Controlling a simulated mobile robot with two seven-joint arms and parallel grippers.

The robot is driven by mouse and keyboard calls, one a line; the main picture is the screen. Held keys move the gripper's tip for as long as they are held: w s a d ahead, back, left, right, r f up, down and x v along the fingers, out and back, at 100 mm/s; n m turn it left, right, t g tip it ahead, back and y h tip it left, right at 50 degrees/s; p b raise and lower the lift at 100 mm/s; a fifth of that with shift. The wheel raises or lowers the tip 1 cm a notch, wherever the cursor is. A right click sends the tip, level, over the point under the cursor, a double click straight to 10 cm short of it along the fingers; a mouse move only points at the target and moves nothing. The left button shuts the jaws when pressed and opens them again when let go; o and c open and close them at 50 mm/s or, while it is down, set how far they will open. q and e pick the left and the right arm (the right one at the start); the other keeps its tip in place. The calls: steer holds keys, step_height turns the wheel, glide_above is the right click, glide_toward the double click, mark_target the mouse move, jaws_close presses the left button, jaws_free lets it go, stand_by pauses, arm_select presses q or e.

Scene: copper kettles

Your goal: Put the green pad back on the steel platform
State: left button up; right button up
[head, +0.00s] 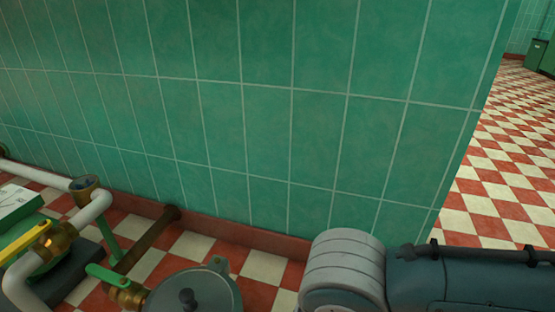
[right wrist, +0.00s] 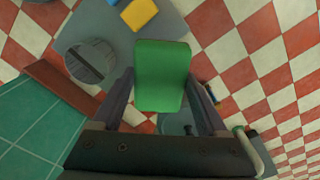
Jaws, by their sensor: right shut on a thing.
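The green pad (right wrist: 163,60) is a bright green, round-cornered block in the right wrist view. My right gripper (right wrist: 160,84) is shut on it, one dark finger at each side. A flat grey plate (right wrist: 112,32), which looks like the steel platform, lies beyond and below the pad. The pad overlaps part of it in the picture, and the gap between them cannot be judged. Neither the pad nor the right gripper can be made out in the head view. My left gripper shows in neither view.
On the grey plate are a round grey slotted piece (right wrist: 90,62), a yellow block (right wrist: 139,14) and a blue bit. A green tiled wall (head: 240,120) fills the head view, with pipes, a green-handled valve (head: 115,282) and a grey lidded vessel (head: 205,292) below. Checkered floor (head: 500,170) is open at right.

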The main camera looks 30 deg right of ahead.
step_height(320, 180, down, 22)
steer(key=b, duration=1.8)
steer(key=shift+s+d+r, duration=0.15)
steer(key=shift+r, duration=0.3)
steer(key=shift+f, duration=0.65)
